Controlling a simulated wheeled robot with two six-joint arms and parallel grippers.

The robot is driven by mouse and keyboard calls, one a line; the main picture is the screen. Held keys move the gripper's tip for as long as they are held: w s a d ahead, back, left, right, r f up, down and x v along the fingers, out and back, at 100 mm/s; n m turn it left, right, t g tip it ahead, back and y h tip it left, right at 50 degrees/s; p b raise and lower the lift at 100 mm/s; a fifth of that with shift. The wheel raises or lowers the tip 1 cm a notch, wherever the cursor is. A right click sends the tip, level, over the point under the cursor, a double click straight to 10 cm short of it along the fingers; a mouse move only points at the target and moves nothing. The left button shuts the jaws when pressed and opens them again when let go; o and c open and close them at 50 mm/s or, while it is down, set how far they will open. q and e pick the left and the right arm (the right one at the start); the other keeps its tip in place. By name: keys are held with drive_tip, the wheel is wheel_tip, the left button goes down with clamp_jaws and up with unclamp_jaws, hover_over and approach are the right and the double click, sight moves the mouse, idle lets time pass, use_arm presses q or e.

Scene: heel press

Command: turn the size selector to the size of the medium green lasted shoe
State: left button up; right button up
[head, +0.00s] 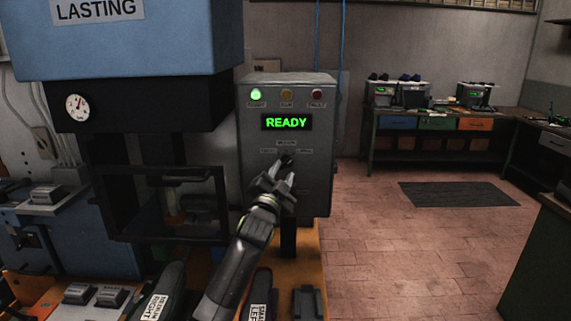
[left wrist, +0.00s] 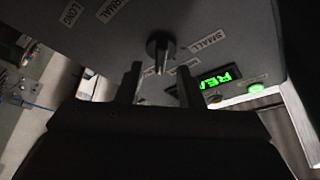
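The size selector (left wrist: 160,46) is a dark round knob with a raised bar on the grey control panel (head: 312,185). A SMALL label (left wrist: 208,41) is beside it in the left wrist view; another label there is too blurred to read. My left gripper (head: 282,178) is at the panel, just below the knob in the head view. Its fingers (left wrist: 158,84) are apart, with the knob in line with the gap; I cannot tell whether they touch it. A dark green shoe labelled MEDIUM RIGHT (head: 160,296) lies at the bottom. My right gripper is out of view.
The READY display (head: 286,122) glows green below a lit green lamp (head: 256,94). The blue lasting press (head: 130,40) stands left of the panel. Another shoe (head: 258,305), its label ending in LEFT, is partly behind my left arm. Open floor lies to the right.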

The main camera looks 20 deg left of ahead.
sight(286, 165)
use_arm(q)
drive_tip(key=shift+x, duration=1.65)
clamp_jaws()
